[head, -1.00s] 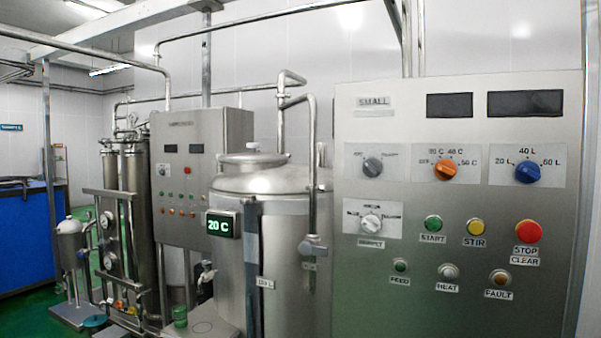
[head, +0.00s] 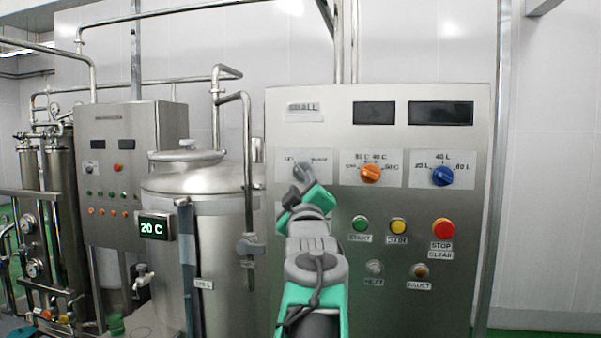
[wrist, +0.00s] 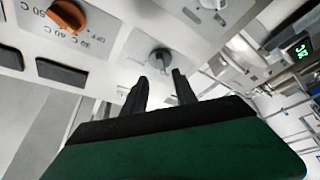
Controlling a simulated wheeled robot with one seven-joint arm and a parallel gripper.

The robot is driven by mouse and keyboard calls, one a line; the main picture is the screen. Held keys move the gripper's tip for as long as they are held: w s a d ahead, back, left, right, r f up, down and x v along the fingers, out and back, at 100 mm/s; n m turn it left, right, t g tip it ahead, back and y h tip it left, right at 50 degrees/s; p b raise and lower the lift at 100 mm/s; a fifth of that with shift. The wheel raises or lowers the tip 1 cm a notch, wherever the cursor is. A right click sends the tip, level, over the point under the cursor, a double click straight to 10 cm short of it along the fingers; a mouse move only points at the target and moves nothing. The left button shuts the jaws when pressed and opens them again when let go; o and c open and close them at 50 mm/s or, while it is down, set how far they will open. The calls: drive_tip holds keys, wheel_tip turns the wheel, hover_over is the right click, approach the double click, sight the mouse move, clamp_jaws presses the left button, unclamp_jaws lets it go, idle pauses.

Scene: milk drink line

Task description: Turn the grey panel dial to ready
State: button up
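The grey panel dial (head: 302,169) sits on a white plate at the upper left of the steel panel (head: 440,300). Its printed labels are too blurred to read surely, and I cannot tell its pointer's setting. In the wrist view the grey dial (wrist: 160,58) shows just beyond my fingertips, roughly centred between them. My gripper (head: 303,187) is raised in front of the panel, just below the dial in the head view. In the wrist view my gripper (wrist: 159,78) has its two dark fingers apart with nothing between them. The arm hides the panel's lower left part.
The orange temperature dial (head: 370,173) and blue volume dial (head: 443,176) are to the right. Below are the green start button (head: 360,224), yellow stir button (head: 398,227) and red stop button (head: 443,229). A steel tank (head: 235,250) with a pipe stands left of the panel.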

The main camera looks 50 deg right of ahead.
sight(300, 173)
drive_tip(key=p+x, duration=0.2)
drive_tip(key=x, duration=0.4)
drive_tip(key=shift+w, duration=0.1)
drive_tip(key=shift+c, duration=0.5)
clamp_jaws()
drive_tip(key=shift+f, duration=0.1)
